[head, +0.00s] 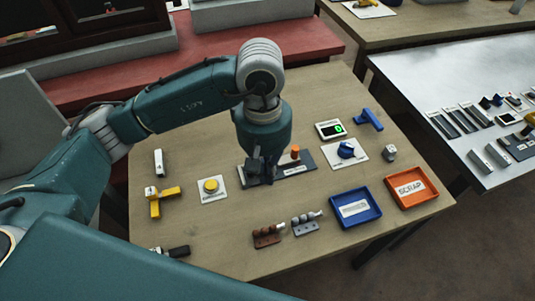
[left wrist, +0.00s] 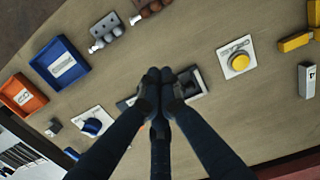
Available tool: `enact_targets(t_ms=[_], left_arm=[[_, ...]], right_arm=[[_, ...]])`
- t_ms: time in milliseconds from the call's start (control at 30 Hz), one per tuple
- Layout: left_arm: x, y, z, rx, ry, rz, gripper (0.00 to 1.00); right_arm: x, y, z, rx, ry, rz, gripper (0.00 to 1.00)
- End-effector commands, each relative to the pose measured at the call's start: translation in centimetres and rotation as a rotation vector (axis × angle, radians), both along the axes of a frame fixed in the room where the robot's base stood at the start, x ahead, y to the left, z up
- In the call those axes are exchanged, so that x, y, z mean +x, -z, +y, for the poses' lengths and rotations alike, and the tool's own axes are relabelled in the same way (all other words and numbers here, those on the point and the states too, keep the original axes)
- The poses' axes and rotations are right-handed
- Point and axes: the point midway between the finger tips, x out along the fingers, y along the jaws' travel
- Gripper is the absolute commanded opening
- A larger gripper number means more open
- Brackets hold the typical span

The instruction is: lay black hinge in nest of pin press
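The pin press is a dark base plate (head: 292,168) with an orange knob (head: 295,152), in the middle of the table. My left gripper (head: 262,176) points down over the plate's left end. In the left wrist view its dark fingertips (left wrist: 160,76) are close together, beside a dark, square-edged part with a grey inside (left wrist: 193,82) that looks like the nest. I cannot make out a black hinge; anything between the fingers is hidden or blends with them. A brown hinge (head: 267,237) and a grey hinge (head: 306,225) lie near the front. My right gripper is not in view.
A blue tray (head: 376,214) and an orange SCRAP tray (head: 433,197) stand at right. A yellow button (head: 211,186) and a yellow T-shaped part (head: 165,200) are at left.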

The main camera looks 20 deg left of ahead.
Motion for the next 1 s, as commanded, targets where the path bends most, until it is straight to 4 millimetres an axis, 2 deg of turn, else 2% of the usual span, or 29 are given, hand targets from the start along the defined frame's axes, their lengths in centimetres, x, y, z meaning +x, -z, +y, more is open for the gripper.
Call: enact_targets(t_ms=[33,133,300,467,633,800,1000], left_arm=[[0.2,-0.2,0.7,0.027,0.016,-0.021,0.00],[0.4,0.1,1.2,0.048,0.026,-0.036,0.00],[0.2,2.5,1.2,0.049,0.026,-0.030,0.00],[0.2,5.9,1.2,0.047,0.024,-0.027,0.00],[0.2,9.5,1.2,0.047,0.024,-0.028,0.00],[2.4,9.4,2.6,0.047,0.020,-0.035,0.00],[3.6,9.6,3.3,0.046,0.024,-0.034,0.00]], right_arm=[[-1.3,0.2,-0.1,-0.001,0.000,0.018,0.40],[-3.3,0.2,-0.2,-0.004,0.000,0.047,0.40],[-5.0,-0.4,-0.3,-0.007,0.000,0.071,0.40],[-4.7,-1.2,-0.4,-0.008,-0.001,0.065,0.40],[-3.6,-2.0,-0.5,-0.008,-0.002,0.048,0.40],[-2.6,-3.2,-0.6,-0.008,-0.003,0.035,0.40],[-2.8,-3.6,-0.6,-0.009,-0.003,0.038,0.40]])
